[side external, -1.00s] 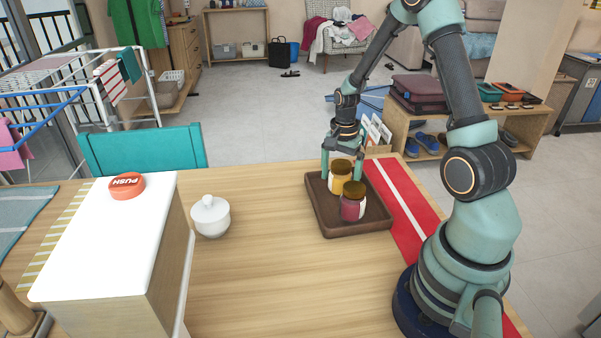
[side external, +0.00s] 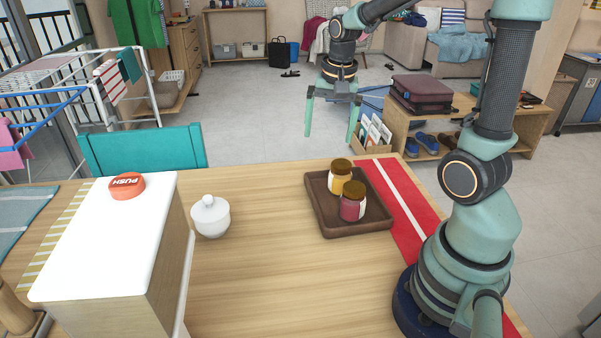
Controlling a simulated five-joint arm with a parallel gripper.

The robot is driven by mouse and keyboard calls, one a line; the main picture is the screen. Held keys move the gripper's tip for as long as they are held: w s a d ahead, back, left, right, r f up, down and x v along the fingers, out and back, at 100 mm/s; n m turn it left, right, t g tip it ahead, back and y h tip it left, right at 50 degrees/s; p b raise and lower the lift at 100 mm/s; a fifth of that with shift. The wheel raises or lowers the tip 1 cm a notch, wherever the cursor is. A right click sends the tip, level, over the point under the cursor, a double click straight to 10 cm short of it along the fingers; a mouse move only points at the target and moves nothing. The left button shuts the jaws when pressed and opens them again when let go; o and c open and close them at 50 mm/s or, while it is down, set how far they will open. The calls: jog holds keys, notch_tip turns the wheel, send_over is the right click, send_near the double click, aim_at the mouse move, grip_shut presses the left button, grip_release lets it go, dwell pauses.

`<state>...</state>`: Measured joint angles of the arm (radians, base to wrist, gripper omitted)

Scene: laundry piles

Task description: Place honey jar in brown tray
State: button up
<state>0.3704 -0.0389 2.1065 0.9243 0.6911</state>
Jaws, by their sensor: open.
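The brown tray (side external: 326,214) lies on the wooden table, right of centre. A yellow jar with a brown lid (side external: 340,178), which looks like the honey jar, stands upright in the tray. A red jar with a brown lid (side external: 353,203) stands in the tray just in front of it and hides part of it. My gripper (side external: 329,138) is open and empty. It hangs above and behind the tray, well clear of both jars.
A white lidded pot (side external: 211,216) stands left of the tray. A red cloth with a white stripe (side external: 393,205) lies right of the tray. The table's middle front is clear.

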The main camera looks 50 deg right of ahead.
jog(key=s+a+r+n+t, duration=0.2)
jog(key=a+r+n, duration=0.1)
jog(key=a+n, duration=0.3)
jog(key=s+a+r+n+t, duration=0.2)
jog(key=s+a+r+n, duration=0.1)
jog(key=a+n, duration=0.3)
jog(key=shift+s+a+y, duration=0.15)
jog(key=shift+a+y, duration=0.15)
jog(key=shift+a, duration=0.25)
